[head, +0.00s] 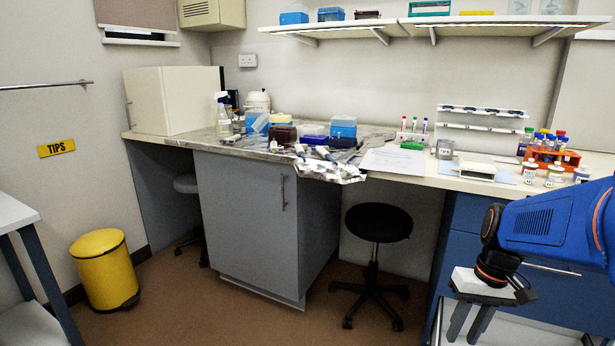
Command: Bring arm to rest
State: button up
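My blue arm reaches in from the right edge of the head view. My gripper (469,322) hangs at its end at the lower right, in front of the blue drawer cabinet. Its two dark fingers point down and stand apart, with nothing seen between them. The fingertips are near the bottom of the view. The gripper is well away from the bench top and its items.
The bench (438,183) holds a foil sheet (330,171), blue boxes, a tube rack (548,157) and several jars. A black stool (378,222) stands left of my gripper. A yellow bin (104,270) is at the far left. Brown floor lies open between.

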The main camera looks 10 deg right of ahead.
jog(key=s+a+r+n+t, duration=0.1)
jog(key=s+a+r+t, duration=0.1)
jog(key=a, duration=0.4)
jog(key=s+a+r+n+t+h, duration=0.1)
jog(key=s+a+r+t, duration=0.1)
jog(key=a, duration=0.3)
jog(key=shift+s+a+r+n+t+h, duration=0.3)
jog(key=shift+s+a+r+n+t, duration=0.15)
jog(key=shift+r, duration=0.25)
